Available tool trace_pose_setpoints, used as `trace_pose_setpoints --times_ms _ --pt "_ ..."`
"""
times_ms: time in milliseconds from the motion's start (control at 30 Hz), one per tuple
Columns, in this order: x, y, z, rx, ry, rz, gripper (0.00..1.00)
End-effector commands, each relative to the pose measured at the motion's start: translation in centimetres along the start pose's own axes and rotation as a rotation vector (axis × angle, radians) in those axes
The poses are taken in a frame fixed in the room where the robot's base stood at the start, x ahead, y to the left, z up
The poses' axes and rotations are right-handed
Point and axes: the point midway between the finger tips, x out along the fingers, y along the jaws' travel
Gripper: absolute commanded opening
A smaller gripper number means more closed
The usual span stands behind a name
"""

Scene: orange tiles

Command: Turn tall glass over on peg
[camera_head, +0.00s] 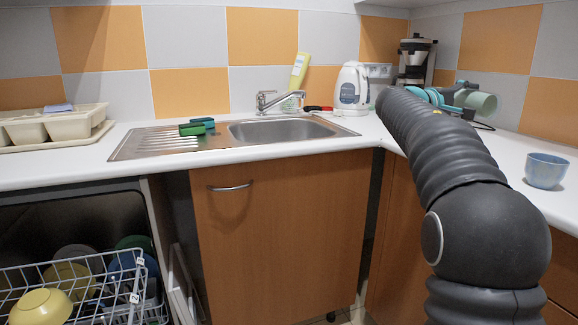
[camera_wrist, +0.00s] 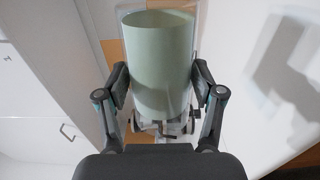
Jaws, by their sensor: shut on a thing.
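The tall glass (camera_head: 482,103) is a pale green cylinder, held up over the right-hand counter. In the head view it lies roughly sideways, with its round open end toward the right. My gripper (camera_head: 452,95), with teal parts, is shut on it. In the wrist view the two dark fingers press the glass (camera_wrist: 157,65) from left and right. Its open mouth is at the top of that picture. My arm hides part of the gripper and the counter below. I cannot make out a peg in either view.
A blue cup (camera_head: 546,171) stands on the right counter. A coffee maker (camera_head: 414,58) and a white kettle (camera_head: 352,85) stand in the back corner. The sink (camera_head: 282,129) is in the middle, and a cream dish rack (camera_head: 60,143) is at left. A white dishwasher basket (camera_head: 112,285) is below.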

Motion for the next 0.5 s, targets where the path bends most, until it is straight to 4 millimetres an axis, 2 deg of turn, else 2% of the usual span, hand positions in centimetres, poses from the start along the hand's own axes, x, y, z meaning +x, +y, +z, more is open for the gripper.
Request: trace_pose_setpoints --times_ms 333,500 --pt "-0.02 0.1 0.03 -0.028 0.0 0.001 0.35" --pt "-0.02 0.12 0.03 -0.18 0.0 0.001 0.35"
